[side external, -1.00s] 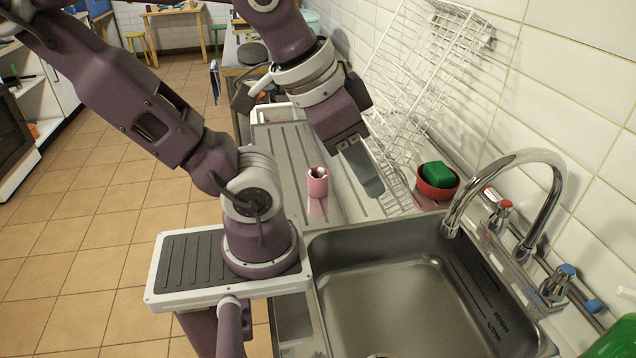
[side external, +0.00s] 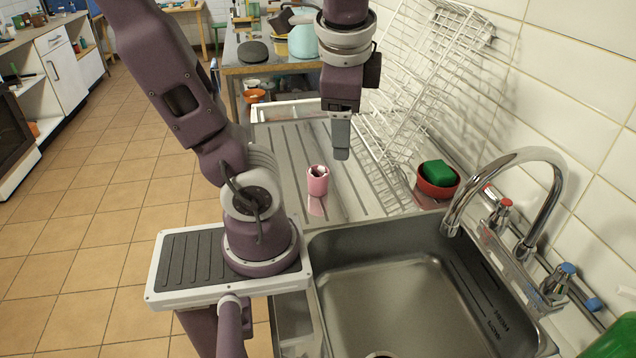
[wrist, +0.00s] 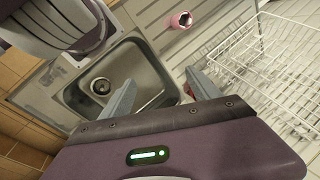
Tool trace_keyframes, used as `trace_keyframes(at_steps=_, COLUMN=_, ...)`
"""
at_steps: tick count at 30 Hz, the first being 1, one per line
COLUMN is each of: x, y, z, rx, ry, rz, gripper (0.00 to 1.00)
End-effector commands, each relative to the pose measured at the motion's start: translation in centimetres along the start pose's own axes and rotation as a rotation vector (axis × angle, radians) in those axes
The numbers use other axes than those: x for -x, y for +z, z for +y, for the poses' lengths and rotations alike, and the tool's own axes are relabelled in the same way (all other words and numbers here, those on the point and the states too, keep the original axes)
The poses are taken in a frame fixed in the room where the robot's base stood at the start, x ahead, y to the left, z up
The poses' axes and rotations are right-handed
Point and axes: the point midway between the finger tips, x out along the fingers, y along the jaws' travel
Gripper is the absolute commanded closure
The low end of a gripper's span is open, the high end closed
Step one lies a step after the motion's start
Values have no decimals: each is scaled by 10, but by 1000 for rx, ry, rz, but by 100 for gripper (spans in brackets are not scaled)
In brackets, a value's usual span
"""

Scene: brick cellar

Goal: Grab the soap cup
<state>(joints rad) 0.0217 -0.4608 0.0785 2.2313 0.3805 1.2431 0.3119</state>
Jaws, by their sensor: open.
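A small pink cup (side external: 317,182) stands upright on the ribbed steel drainboard (side external: 284,150), behind the sink. It shows near the top of the wrist view (wrist: 181,20), beyond my fingertips. A red bowl (side external: 436,190) holding a green block of soap (side external: 438,173) stands beside the tap; a sliver of red shows by the right finger in the wrist view. My gripper (side external: 341,153) is open and empty, pointing down above the drainboard, up and slightly right of the pink cup in the side view. In the wrist view the two fingers (wrist: 160,78) are spread apart over the sink.
The steel sink (side external: 400,300) lies in front of the drainboard, with a curved tap (side external: 520,160) on the right. A white wire rack (side external: 410,100) leans on the tiled wall to the right of my gripper. The drainboard around the pink cup is clear.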

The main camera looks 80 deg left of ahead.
Motion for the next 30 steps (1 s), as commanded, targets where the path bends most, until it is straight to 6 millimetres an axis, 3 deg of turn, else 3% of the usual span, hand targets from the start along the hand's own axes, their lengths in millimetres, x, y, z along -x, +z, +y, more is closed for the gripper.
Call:
trace_keyframes(at_steps=5, x=-28, y=32, z=-70, rx=-398, ry=-120, rz=-412, gripper=29)
trace_keyframes(at_steps=9, x=-30, y=48, z=-129, rx=-707, ry=-161, rz=-754, gripper=29)
trace_keyframes(at_steps=12, x=-28, y=50, z=-166, rx=-911, ry=-162, rz=-996, gripper=29)
trace_keyframes(at_steps=15, x=-82, y=53, z=-142, rx=-903, ry=-156, rz=-978, gripper=29)
trace_keyframes(at_steps=24, x=-207, y=53, z=-95, rx=-901, ry=-160, rz=-969, gripper=29)
trace_keyframes(at_steps=27, x=-245, y=52, z=-82, rx=-897, ry=-163, rz=-965, gripper=29)
trace_keyframes(at_steps=30, x=-270, y=52, z=-72, rx=-892, ry=-166, rz=-961, gripper=29)
